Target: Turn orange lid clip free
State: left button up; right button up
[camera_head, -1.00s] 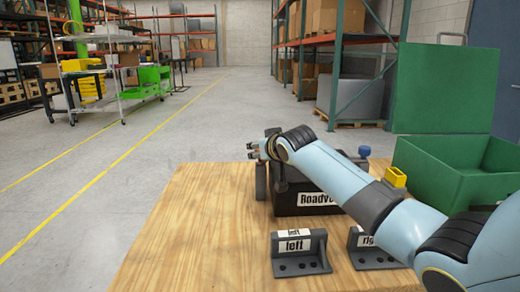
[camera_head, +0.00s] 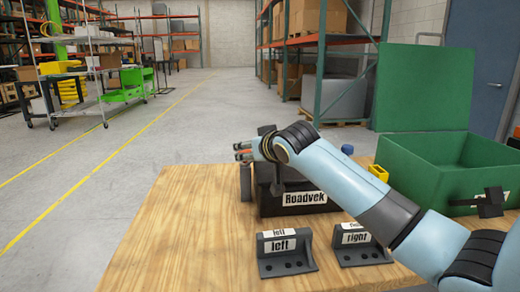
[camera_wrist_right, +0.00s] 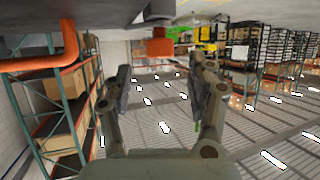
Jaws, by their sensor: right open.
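The dark chassis box (camera_head: 270,200), labelled "Roadvek", sits on the wooden table with a dark wheel (camera_head: 245,183) at its left end. My right gripper (camera_head: 243,152) is open at the upper left of the box, above that wheel; my arm hides much of the box top. Small orange bits show at its fingers. In the right wrist view, my open fingers (camera_wrist_right: 166,72) have a gap between them. An orange block with a narrower knob (camera_wrist_right: 160,47), possibly the lid clip, shows beyond the gap, below a grey surface. I cannot tell contact. My left gripper is out of view.
Two dark brackets, labelled "left" (camera_head: 284,265) and "right" (camera_head: 360,252), stand at the front. A yellow part (camera_head: 378,172) and a blue knob (camera_head: 347,149) are behind my arm. An open green crate (camera_head: 420,178) stands right. The table's left part is clear.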

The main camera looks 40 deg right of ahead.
jog(key=v, duration=0.6)
